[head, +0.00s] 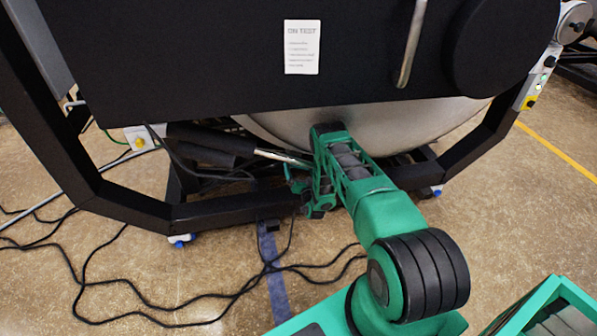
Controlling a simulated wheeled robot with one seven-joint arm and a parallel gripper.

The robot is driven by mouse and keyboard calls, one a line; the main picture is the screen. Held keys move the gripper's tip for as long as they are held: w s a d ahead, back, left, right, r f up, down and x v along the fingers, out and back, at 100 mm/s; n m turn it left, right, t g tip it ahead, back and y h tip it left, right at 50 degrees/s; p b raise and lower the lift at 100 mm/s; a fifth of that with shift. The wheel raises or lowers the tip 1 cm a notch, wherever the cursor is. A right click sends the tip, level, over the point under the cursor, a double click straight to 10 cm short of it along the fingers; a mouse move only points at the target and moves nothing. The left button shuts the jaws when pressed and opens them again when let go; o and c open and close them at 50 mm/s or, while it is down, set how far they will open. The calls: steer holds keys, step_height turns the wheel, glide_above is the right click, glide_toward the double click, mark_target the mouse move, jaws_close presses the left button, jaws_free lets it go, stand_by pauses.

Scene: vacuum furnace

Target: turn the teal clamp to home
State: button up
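I cannot make out the teal clamp for certain; no part on the furnace stands out clearly as teal. My green arm reaches from the lower right to the underside of the furnace and bends down at its far end. My gripper (301,187) seems to be the small green and dark parts beside that bend, below a shiny rod. Its fingers are too small and too covered by the arm to tell whether they are open or touch anything.
The furnace's silver drum (425,120) hangs under a black panel (200,60) with a white "ON TEST" sheet (302,47). A black frame (125,205) on casters surrounds it. Black cables (140,285) lie on the floor. A green-edged bin (548,300) stands at lower right.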

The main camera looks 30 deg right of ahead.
steer(key=shift+w+d, duration=0.15)
steer(key=shift+w, duration=0.15)
steer(key=c, duration=1)
steer(key=shift+c, duration=0.2)
